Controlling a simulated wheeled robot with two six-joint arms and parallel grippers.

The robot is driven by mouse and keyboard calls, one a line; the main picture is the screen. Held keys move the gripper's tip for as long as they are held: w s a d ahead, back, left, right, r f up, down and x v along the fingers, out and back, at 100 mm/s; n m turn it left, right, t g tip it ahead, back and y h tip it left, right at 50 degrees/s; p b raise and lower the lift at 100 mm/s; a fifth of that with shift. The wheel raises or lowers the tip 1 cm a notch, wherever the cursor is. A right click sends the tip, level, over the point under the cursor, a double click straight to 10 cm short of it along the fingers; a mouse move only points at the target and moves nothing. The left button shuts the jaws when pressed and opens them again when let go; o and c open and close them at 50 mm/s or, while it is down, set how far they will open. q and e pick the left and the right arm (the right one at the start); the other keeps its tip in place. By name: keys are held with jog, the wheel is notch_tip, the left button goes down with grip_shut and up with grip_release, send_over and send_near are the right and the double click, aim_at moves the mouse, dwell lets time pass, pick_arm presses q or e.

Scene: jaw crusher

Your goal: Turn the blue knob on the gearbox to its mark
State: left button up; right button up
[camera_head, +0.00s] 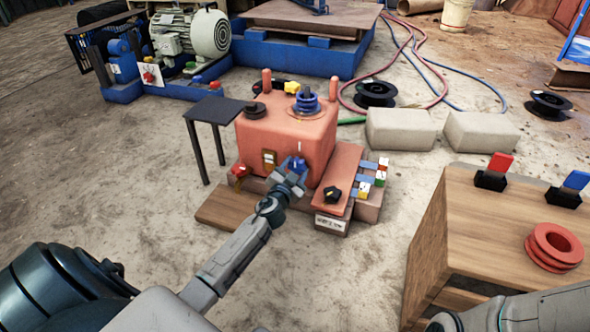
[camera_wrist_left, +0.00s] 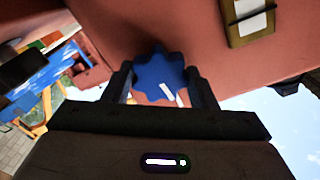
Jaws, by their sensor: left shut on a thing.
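The gearbox (camera_head: 268,138) is a salmon-red box standing on a wooden base in the middle of the head view. The blue knob (camera_head: 298,164) sits low on its front face; in the left wrist view it is a lobed blue knob (camera_wrist_left: 158,76) with a white pointer line. My left gripper (camera_head: 292,178) is at the front of the gearbox, its two fingers on either side of the knob and shut on it. A small pale mark shows just above the knob in the head view. My right gripper is not in view; only part of my right arm shows at bottom right.
A black star knob (camera_head: 332,194) and coloured blocks (camera_head: 372,172) stand right of the gearbox. A small dark table (camera_head: 213,110) is on its left. A wooden cabinet (camera_head: 480,215) with red and blue switches and a red ring stack (camera_head: 555,246) is at right. Concrete floor at left is clear.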

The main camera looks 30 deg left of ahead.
pick_arm(q)
jog(key=shift+m, duration=0.6)
jog(key=o, duration=1)
jog(key=shift+s, duration=0.1)
jog(key=v, duration=1)
jog(key=shift+s+p, duration=0.35)
jog(key=shift+p, duration=0.05)
